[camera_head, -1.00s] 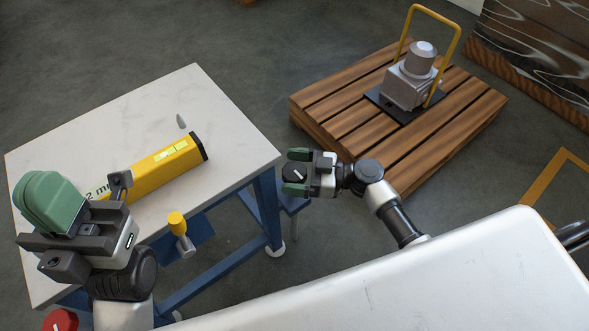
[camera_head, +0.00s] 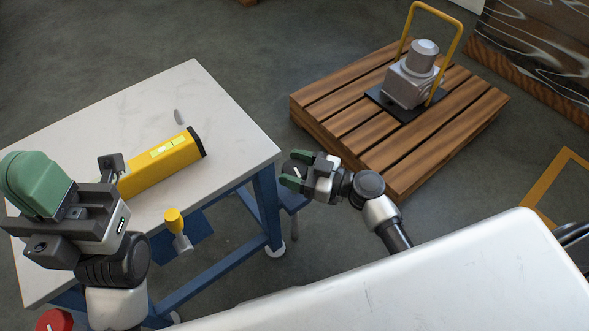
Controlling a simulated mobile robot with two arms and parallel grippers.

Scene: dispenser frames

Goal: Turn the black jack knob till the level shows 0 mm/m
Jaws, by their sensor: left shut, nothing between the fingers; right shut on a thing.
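The yellow level (camera_head: 160,167) lies on the white table top (camera_head: 215,110). Its greenish vial window faces up, and its near-left end with the display is hidden behind my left gripper and arm, so no reading shows. My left gripper (camera_head: 35,183), with green fingers, is shut and empty above the table's left side. My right gripper (camera_head: 294,170) is shut on the black jack knob (camera_head: 296,173) by the table's right corner leg. A white mark shows on the knob between the green fingers.
A red knob (camera_head: 54,320) with a white mark is at the bottom left. A yellow-handled tool (camera_head: 175,222) hangs beside the table's front edge. A pallet (camera_head: 340,120) carrying a grey motor (camera_head: 412,80) stands at the back right.

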